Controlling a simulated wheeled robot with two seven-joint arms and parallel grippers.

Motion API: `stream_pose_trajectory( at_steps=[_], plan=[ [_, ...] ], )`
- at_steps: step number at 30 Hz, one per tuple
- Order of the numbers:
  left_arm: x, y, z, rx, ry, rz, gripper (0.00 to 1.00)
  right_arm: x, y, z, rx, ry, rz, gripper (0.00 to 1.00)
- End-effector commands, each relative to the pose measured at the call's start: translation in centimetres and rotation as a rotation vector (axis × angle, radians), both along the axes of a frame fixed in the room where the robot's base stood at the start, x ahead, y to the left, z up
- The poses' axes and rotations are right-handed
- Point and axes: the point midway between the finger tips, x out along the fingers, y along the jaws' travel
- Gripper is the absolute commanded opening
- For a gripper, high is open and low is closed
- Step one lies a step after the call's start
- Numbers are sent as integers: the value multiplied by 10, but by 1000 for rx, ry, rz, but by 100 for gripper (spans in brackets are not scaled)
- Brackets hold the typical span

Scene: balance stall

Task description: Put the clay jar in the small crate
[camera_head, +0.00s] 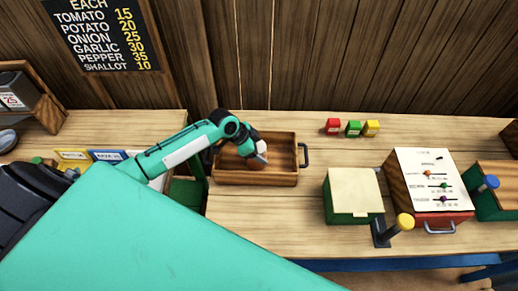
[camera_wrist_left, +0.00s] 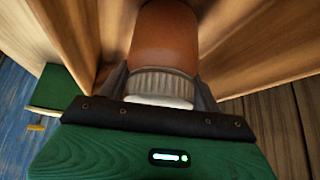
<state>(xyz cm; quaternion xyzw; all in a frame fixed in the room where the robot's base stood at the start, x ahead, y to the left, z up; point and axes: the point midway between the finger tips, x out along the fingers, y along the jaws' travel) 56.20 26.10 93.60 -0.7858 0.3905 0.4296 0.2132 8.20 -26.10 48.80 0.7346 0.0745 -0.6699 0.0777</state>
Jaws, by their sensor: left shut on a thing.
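The small crate (camera_head: 297,180) is a brown wooden box with a dark handle on its right side, on the left part of the table. My left gripper (camera_head: 259,155) is over the crate's inside and shut on the clay jar (camera_head: 257,164). In the left wrist view the clay jar (camera_wrist_left: 165,35) is reddish brown with a pale ribbed lid or neck, between the fingers of my left gripper (camera_wrist_left: 160,88). Wooden crate walls show close around it. I cannot tell whether the jar touches the crate floor. My right gripper is not in view.
Small red (camera_head: 333,126), green (camera_head: 353,128) and yellow (camera_head: 371,128) blocks stand at the back. A green box with a cream top (camera_head: 352,193), a yellow-knobbed lever (camera_head: 404,222) and a slider panel (camera_head: 430,180) stand to the right. Bare table (camera_head: 265,215) lies before the crate.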

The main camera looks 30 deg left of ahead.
Motion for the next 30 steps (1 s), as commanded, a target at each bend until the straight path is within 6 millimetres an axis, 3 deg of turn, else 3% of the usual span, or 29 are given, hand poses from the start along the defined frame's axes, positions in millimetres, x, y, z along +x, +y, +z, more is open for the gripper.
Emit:
stream_pose_trajectory(
  at_steps=[2, 3, 6, 19, 30],
  plan=[
    [0, 0, -2, 0, -1, 1, 34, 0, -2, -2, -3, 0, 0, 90],
    [0, 0, -3, 0, 0, 0, 67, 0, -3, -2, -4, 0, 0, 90],
    [0, 0, -2, 0, 0, 0, 86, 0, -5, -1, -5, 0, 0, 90],
    [-2, 4, 6, 1, -1, 1, 86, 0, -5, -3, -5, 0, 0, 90],
    [-25, 34, 63, 4, -2, -1, 86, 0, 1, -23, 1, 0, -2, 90]
  ],
)
